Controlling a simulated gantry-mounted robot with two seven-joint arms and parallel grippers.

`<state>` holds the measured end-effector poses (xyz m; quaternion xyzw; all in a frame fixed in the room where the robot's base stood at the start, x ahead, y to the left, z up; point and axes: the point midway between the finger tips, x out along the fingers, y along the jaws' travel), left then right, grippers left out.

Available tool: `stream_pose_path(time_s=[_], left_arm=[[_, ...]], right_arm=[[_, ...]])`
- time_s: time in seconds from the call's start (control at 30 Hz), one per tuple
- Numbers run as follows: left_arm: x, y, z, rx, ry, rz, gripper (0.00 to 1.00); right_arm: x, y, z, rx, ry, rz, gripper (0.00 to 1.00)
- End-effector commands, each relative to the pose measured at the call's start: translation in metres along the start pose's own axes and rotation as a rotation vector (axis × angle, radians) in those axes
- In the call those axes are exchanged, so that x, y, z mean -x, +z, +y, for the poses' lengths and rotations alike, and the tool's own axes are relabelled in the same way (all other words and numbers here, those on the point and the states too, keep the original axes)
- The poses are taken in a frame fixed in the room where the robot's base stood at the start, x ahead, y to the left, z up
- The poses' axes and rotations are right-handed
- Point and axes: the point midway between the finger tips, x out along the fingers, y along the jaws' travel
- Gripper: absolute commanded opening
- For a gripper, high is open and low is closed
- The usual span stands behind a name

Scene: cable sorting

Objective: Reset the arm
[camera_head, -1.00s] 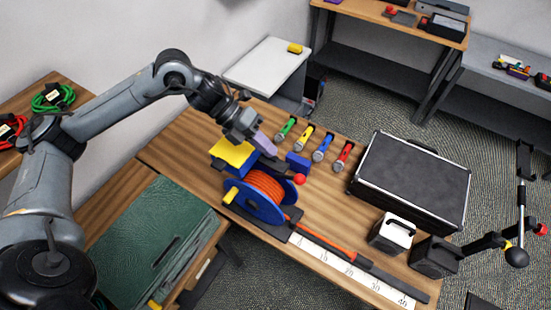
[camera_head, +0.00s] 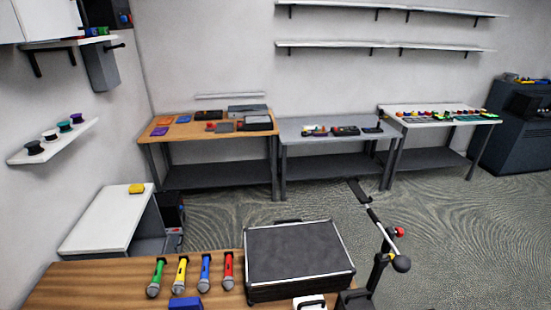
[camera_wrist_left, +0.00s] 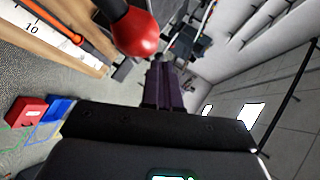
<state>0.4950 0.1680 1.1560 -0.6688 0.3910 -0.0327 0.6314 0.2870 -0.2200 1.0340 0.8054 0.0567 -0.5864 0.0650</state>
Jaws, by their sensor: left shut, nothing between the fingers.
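My left gripper (camera_wrist_left: 160,85) shows only in the left wrist view. Its two purple fingers are together, with nothing between them. A large red ball knob (camera_wrist_left: 135,32) on a dark rod is just beyond and to the left of the fingertips, apart from them as far as I can see. My left arm is out of the head view, and my right gripper is in neither view.
The wooden workbench (camera_head: 75,285) holds green, yellow, blue and red microphones (camera_head: 229,272) in a row and a black case (camera_head: 296,255). A black stand with a ball knob (camera_head: 400,263) is at its right. The carpeted floor behind is open. A ruler (camera_wrist_left: 45,32) shows in the wrist view.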

Motion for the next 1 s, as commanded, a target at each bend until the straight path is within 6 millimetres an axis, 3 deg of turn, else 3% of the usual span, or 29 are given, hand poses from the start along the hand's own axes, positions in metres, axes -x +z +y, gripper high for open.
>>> stream_pose_path(time_s=[0.03,0.17,0.37,0.5,0.63,0.67,0.7,1.0], left_arm=[[-0.003,-0.008,0.011,0.132,-0.018,-0.059,0.0],[0.006,-0.008,0.045,0.508,-0.032,-0.269,0.0],[0.049,-0.01,0.121,1.07,0.042,-0.593,0.0],[0.084,-0.026,0.172,1.387,0.13,-0.787,0.0],[0.117,-0.048,0.211,1.63,0.219,-0.941,0.0],[0.124,-0.053,0.212,1.667,0.234,-0.966,0.0],[0.13,-0.053,0.192,1.646,0.223,-0.955,0.0],[0.161,-0.066,0.129,1.634,0.223,-0.951,0.0]], right_arm=[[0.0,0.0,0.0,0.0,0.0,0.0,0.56],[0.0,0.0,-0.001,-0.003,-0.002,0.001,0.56],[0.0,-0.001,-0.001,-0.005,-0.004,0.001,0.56],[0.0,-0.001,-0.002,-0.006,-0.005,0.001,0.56],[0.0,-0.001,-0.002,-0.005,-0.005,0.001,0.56],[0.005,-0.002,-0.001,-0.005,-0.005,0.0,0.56],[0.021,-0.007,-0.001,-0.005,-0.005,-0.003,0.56],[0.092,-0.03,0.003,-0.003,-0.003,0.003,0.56]])
